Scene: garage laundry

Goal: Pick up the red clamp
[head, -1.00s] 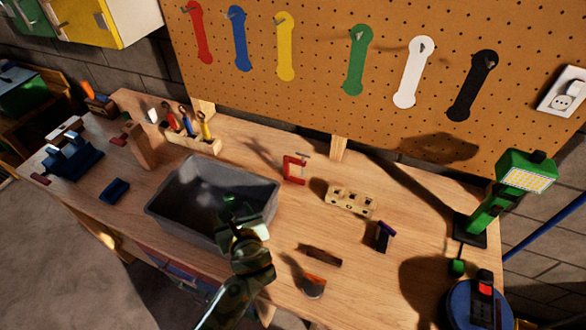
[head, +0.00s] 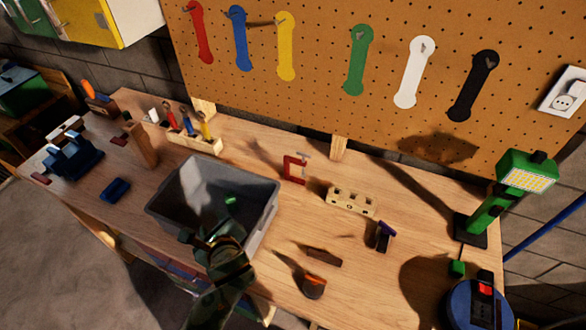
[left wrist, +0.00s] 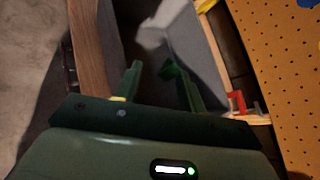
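The red clamp (head: 294,169) stands on the wooden workbench, just right of the grey bin (head: 272,213). In the left wrist view the clamp (left wrist: 238,103) shows at the right, beyond the bin wall and outside the fingers. My left gripper (head: 213,228) is over the near side of the bin, left of and nearer than the clamp. In the left wrist view its two fingers (left wrist: 160,78) are apart with nothing held between them. A small green thing (head: 230,200) lies in the bin; its shape is unclear. My right gripper is not in view.
A wooden block with holes (head: 351,200) is right of the clamp. A purple-and-black tool (head: 384,236), a dark bar (head: 324,256) and an orange-and-dark tool (head: 314,286) lie nearer. A green lamp (head: 497,205) stands right. A tool rack (head: 194,140) is behind the bin.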

